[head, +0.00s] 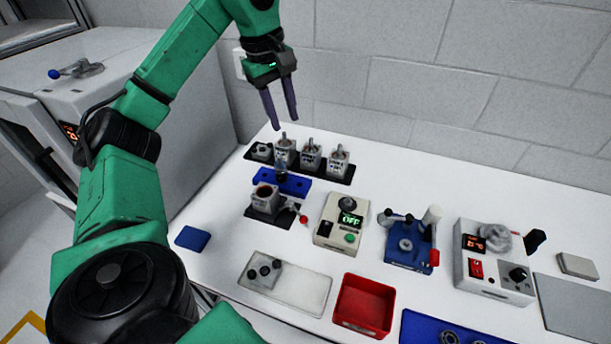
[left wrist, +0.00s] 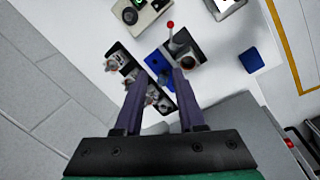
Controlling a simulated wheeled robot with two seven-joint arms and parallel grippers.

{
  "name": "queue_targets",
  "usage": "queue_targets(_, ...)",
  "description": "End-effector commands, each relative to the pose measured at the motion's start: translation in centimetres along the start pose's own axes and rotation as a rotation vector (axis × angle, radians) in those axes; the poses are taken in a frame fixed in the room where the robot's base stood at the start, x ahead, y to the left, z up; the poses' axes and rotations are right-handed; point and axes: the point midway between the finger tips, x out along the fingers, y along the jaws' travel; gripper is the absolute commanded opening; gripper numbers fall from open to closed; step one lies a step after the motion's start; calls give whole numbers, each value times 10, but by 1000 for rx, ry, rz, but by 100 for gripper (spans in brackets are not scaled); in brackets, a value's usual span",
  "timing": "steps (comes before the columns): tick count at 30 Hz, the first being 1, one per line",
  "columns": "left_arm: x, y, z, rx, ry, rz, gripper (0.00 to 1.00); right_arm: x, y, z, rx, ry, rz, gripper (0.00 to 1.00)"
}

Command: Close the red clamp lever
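The clamp lever with a red ball knob (head: 303,219) sticks out at the front right of a dark clamp fixture (head: 258,214) on the white table. A grey cylindrical part (head: 265,196) stands in the fixture. In the left wrist view the red knob (left wrist: 170,24) shows near the top, with its lever running down to the fixture. My left gripper (head: 285,122) hangs high above the back left of the table, well apart from the lever. Its two dark fingers (left wrist: 158,78) are spread with nothing between them. My right gripper is in no view.
Behind the fixture are a blue block (head: 296,186) and a black tray with several motors (head: 311,155). A box with a green display (head: 340,222) stands close to its right. A blue pad (head: 192,238) lies to the left, a red bin (head: 364,303) in front.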

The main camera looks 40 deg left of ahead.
Motion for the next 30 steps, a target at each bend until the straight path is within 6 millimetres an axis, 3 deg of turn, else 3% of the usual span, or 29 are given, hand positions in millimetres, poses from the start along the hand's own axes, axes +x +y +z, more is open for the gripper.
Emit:
queue_targets(1,18,-4,0,0,0,1,39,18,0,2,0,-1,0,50)
queue_targets(11,94,-18,0,0,0,1,39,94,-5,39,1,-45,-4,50)
queue_targets(19,175,-34,0,0,-1,2,39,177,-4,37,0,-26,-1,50)
queue_targets(21,184,-36,0,0,-1,2,39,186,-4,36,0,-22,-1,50)
queue_targets(26,193,-36,0,0,0,0,39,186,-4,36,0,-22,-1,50)
queue_targets(30,222,-36,0,-1,0,-3,39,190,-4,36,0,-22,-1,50)
